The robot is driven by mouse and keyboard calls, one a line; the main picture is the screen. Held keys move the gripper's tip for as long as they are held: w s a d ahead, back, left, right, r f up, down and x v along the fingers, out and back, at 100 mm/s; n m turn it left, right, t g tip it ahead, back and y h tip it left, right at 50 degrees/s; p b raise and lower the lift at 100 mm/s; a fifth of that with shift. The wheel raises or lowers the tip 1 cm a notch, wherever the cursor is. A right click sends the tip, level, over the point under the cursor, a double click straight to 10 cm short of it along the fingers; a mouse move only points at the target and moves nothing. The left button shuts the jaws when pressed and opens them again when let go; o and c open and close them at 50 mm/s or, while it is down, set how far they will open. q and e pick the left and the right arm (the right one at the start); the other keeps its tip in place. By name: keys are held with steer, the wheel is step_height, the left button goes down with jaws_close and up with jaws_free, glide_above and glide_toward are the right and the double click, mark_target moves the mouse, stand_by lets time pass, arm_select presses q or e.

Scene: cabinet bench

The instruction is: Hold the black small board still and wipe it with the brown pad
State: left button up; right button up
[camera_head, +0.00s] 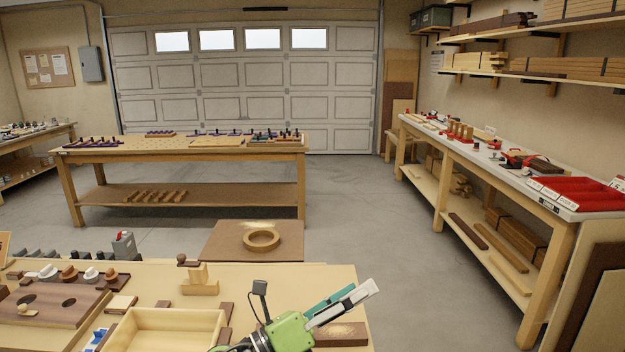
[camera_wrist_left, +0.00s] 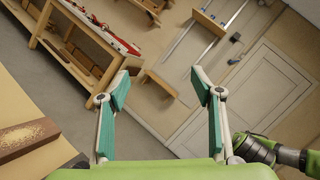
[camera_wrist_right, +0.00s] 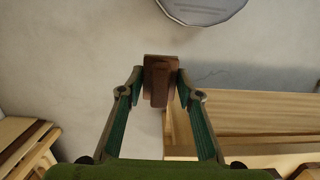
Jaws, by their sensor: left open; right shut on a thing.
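My left gripper (camera_head: 362,291) is open and empty at the front right of the near bench; its spread fingers (camera_wrist_left: 158,76) also show in the left wrist view. A small brown board (camera_head: 345,334) with pale dust on top lies below it, partly hidden by the gripper. The board's dusty top also shows at the left of the left wrist view (camera_wrist_left: 27,137), apart from the fingers. I cannot make out a plainly black board. My right gripper (camera_wrist_right: 160,84) is shut on the brown pad (camera_wrist_right: 159,66) by its upright grip. The right gripper is outside the head view.
The near bench (camera_head: 285,280) holds a light wooden tray (camera_head: 165,318), a holed brown board (camera_head: 50,305) and several small blocks. A wooden ring (camera_head: 261,239) lies on a brown board behind. Open floor (camera_head: 400,230) lies beyond the bench's right edge.

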arm_select(q)
step_height(320, 180, down, 12)
steer(key=a+m+g+y, duration=0.2)
steer(key=m+g+y, duration=0.5)
steer(key=m, duration=0.5)
steer(key=w+a+f+m+g+y, duration=0.15)
steer(key=a+y, duration=0.25)
steer(key=a, duration=0.6)
steer(key=w+a+f+m+g+y, duration=0.1)
steer(key=w+a+f+g+y, duration=0.2)
steer(key=a, duration=0.8)
steer(key=shift+t+y, duration=0.7)
steer(key=shift+t, duration=0.05)
steer(key=b+x, duration=0.2)
steer(key=x, duration=0.1)
steer(key=s+b+x, duration=0.1)
steer(key=b+x, duration=0.1)
steer(key=x, duration=0.1)
steer(key=b+x, duration=0.1)
steer(key=x, duration=0.2)
steer(key=shift+s+d+f+b, duration=0.2)
steer(key=shift+b, duration=0.2)
steer(key=shift+d+f+b, duration=0.25)
steer(key=shift+f+b, duration=0.2)
steer(key=shift+f, duration=0.15)
arm_select(e)
step_height(320, 180, down, 6)
steer(key=shift+f, duration=0.25)
